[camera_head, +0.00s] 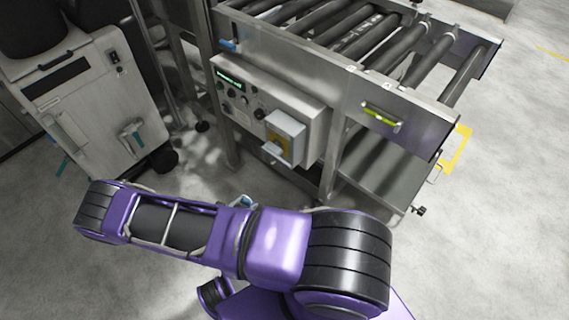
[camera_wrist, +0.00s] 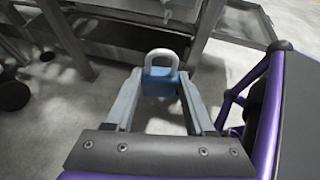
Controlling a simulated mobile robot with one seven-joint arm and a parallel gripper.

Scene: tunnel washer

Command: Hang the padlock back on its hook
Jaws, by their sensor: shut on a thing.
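My gripper (camera_wrist: 160,95) is shut on a blue padlock (camera_wrist: 160,83) with a pale grey shackle. In the wrist view the padlock sits between the fingertips, shackle pointing up and away from the palm. In the head view my purple arm hides most of the gripper, and only a small bluish bit shows above the arm. The padlock's hook cannot be made out for certain; small fittings show along the conveyor frame (camera_head: 330,85), among them a small blue piece (camera_head: 228,44) at its left end.
A control box (camera_head: 265,110) with a yellow-backed switch (camera_head: 284,137) is mounted under the roller conveyor (camera_head: 372,38). A green-yellow level (camera_head: 381,117) is on the frame's side. A grey cabinet (camera_head: 85,100) stands at left.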

